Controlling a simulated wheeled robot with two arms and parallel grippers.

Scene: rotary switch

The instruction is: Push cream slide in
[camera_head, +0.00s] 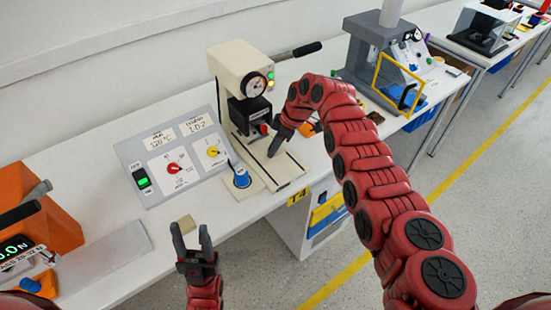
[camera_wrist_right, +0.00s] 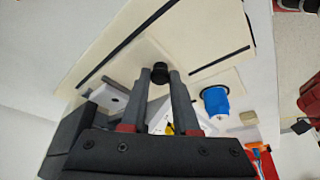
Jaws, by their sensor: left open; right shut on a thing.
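The cream slide (camera_head: 285,172) lies at the foot of a cream press (camera_head: 231,72) in the head view, a flat plate sticking out toward the table's front edge. In the right wrist view its cream surface (camera_wrist_right: 170,25) fills the upper part, with dark grooves beside it. My right gripper (camera_head: 275,150) is over the slide; it also shows in the right wrist view (camera_wrist_right: 160,75), shut on a small black knob (camera_wrist_right: 160,68). The fingers partly hide the knob's mount.
A panel with dials and a green switch (camera_head: 143,180) lies left of the press. A blue knob (camera_head: 241,178) stands beside the slide. An orange device (camera_head: 40,215) is at far left, a grey machine (camera_head: 380,55) at back right.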

